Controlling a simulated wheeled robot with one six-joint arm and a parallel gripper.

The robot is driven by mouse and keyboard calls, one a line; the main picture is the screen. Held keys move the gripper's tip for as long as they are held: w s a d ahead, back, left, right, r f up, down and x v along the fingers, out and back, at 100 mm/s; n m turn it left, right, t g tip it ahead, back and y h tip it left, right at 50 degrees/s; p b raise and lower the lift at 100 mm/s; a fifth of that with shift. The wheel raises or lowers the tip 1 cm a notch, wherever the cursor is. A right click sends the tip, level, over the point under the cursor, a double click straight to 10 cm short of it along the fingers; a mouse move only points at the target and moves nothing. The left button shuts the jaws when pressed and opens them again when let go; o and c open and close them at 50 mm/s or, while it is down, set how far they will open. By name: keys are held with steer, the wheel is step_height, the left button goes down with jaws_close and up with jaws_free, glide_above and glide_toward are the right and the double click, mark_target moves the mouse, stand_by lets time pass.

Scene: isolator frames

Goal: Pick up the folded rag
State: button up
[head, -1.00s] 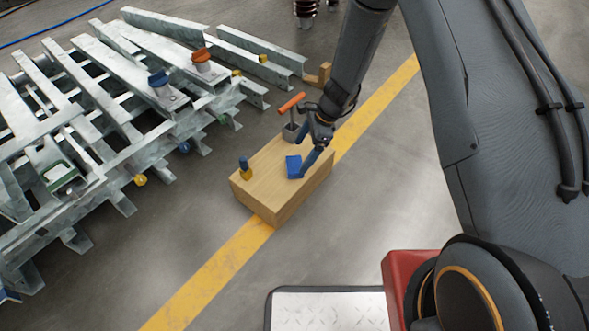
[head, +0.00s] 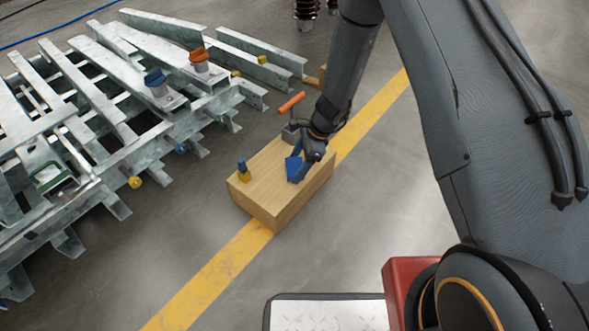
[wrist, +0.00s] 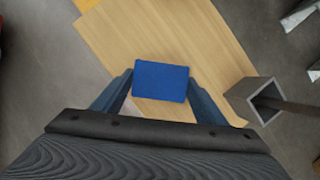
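The folded rag (head: 292,167) is a small flat blue rectangle on top of the wooden block (head: 262,204). In the wrist view the rag (wrist: 162,80) lies flat between my two blue fingers. My gripper (head: 297,165) is low over the block, pointing down at the rag. In the wrist view my gripper (wrist: 160,80) has its fingers spread, one close to each short side of the rag. Whether the fingertips touch the rag cannot be told. In the head view the fingers and wrist partly cover the rag.
A grey square-tube tool with an orange handle (head: 291,102) stands on the block close behind my gripper; its tube (wrist: 262,100) is right of my fingers. A blue and yellow piece (head: 243,170) stands at the block's left. A stack of steel beams (head: 110,115) fills the left.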

mark_target(297, 166)
steer(key=c, duration=0.4)
steer(key=shift+o, duration=0.2)
steer(key=shift+r, duration=0.1)
step_height(297, 166, up, 10)
steer(key=p, duration=0.4)
steer(key=shift+p, duration=0.35)
